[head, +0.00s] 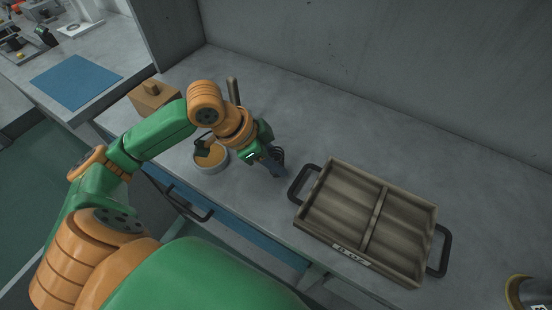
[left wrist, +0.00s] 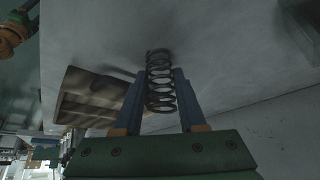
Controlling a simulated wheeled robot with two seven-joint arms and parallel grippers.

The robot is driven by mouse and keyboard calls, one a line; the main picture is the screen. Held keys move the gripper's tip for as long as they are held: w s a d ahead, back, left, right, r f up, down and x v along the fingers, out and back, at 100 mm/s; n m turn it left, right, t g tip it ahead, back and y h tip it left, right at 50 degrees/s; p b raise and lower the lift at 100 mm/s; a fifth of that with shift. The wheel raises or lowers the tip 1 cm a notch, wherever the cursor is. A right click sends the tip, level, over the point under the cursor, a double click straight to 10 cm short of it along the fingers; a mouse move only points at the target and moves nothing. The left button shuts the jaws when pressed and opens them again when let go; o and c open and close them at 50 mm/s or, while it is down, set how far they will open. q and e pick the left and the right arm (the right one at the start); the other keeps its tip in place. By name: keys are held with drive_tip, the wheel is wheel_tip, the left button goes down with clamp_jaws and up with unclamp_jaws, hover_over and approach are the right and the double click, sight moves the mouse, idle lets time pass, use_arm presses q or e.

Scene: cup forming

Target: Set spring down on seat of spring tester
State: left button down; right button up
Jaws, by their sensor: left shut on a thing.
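A dark coil spring (left wrist: 160,82) stands out between the two blue fingers of my left gripper (left wrist: 161,88) in the left wrist view. The gripper is shut on the spring. In the head view my left gripper (head: 276,165) is over the grey table, left of the wooden tray, and the dark spring is small and partly hidden at its fingers. I cannot make out the spring tester or its seat for certain in either view. My right gripper is not in view.
A divided wooden tray (head: 333,192) with dark handles looks empty on the grey table. A blue mat (head: 76,82) lies on the far left table. The table behind the tray is clear.

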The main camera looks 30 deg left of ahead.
use_arm(q)
drive_tip(key=shift+f, duration=0.15)
drive_tip(key=shift+c, duration=2.4)
unclamp_jaws()
